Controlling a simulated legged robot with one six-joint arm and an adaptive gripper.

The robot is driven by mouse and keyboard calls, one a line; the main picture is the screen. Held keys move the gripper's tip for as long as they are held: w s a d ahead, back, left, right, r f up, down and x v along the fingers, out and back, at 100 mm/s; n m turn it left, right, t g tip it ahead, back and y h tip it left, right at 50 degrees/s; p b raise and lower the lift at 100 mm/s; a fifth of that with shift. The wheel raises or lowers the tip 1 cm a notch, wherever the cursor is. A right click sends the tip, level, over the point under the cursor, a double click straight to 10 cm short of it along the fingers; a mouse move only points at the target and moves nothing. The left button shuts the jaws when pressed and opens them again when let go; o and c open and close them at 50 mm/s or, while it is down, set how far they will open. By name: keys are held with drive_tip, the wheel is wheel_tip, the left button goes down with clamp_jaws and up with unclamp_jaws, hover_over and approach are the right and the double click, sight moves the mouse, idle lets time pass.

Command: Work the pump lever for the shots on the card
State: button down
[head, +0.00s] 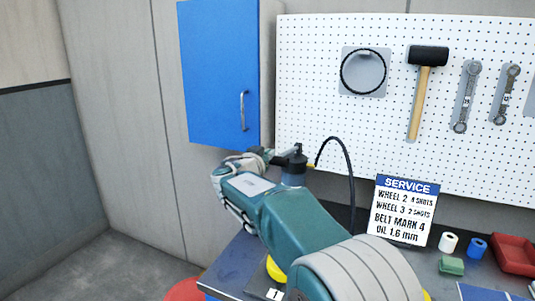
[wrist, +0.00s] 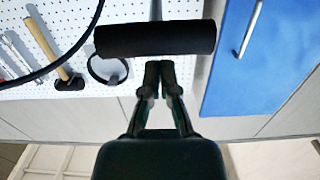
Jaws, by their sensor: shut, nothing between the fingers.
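The service card (head: 404,212) stands on the bench and lists shots for wheel 2 and wheel 3, a belt mark and an oil figure. The pump (head: 293,172), with a dark top and bluish body, stands behind my arm, its lower part hidden. In the wrist view a thick black cylindrical bar (wrist: 155,38), seemingly the pump lever's grip, lies crosswise just beyond my fingertips. My gripper (wrist: 160,65) is shut and empty, its tips close to the bar's edge; I cannot tell whether they touch. The fingers are hard to make out in the head view.
A black hose (head: 350,165) arches from the pump down to the bench. A blue cabinet (head: 222,75) hangs left of the pegboard (head: 310,60), which holds a mallet (head: 420,90) and wrenches. Small rolls, a green block (head: 451,265) and a red tray (head: 514,254) lie at right.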

wheel_tip(320, 180, down, 10)
drive_tip(key=s, duration=0.1)
drive_tip(key=shift+a+f, duration=0.15)
drive_tip(key=shift+a, duration=0.05)
wheel_tip(320, 180, up, 5)
drive_tip(key=s, duration=0.2)
drive_tip(key=s+a+f, duration=0.2)
drive_tip(key=s+a, duration=0.2)
drive_tip(key=s, duration=0.4)
drive_tip(key=shift+s+f, duration=0.2)
drive_tip(key=shift+s, duration=0.2)
wheel_tip(320, 180, up, 12)
drive_tip(key=w, duration=0.1)
drive_tip(key=shift+w+d, duration=0.3)
